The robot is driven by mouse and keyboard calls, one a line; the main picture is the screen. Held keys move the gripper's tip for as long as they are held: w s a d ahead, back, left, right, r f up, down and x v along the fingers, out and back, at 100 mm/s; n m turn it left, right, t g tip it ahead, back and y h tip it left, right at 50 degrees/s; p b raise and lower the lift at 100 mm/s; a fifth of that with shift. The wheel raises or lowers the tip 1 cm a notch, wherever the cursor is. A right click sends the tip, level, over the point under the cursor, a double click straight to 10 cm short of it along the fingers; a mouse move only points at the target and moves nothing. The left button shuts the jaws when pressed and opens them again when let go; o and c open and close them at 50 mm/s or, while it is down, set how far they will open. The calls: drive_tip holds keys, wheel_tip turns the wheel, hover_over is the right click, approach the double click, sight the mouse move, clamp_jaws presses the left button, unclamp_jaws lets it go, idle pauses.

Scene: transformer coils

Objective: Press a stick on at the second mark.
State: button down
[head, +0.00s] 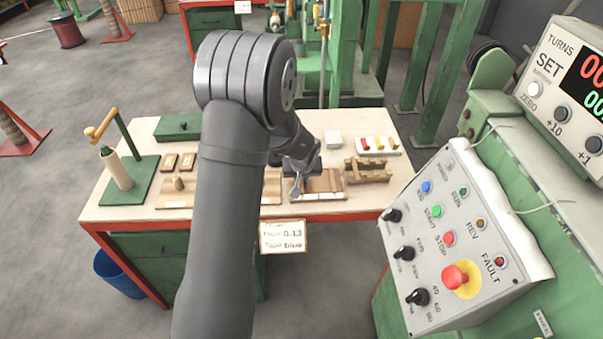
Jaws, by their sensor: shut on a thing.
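My gripper (299,187) is over the brown wooden piece in a shallow tray (325,184), right of the bench's middle. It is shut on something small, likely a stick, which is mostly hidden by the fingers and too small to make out. I cannot tell whether it touches the wood below. The marks are too small to tell apart. A long tan board (180,190) with a small wooden knob lies left of the gripper, and my arm hides its middle.
A control panel (463,240) stands at the right.

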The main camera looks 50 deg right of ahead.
drive_tip(key=shift+f, duration=0.15)
drive_tip(key=c, duration=1)
unclamp_jaws()
drive_tip(key=shift+o, duration=0.2)
drive_tip(key=shift+r, duration=1.8)
clamp_jaws()
drive_tip(key=shift+w, duration=0.1)
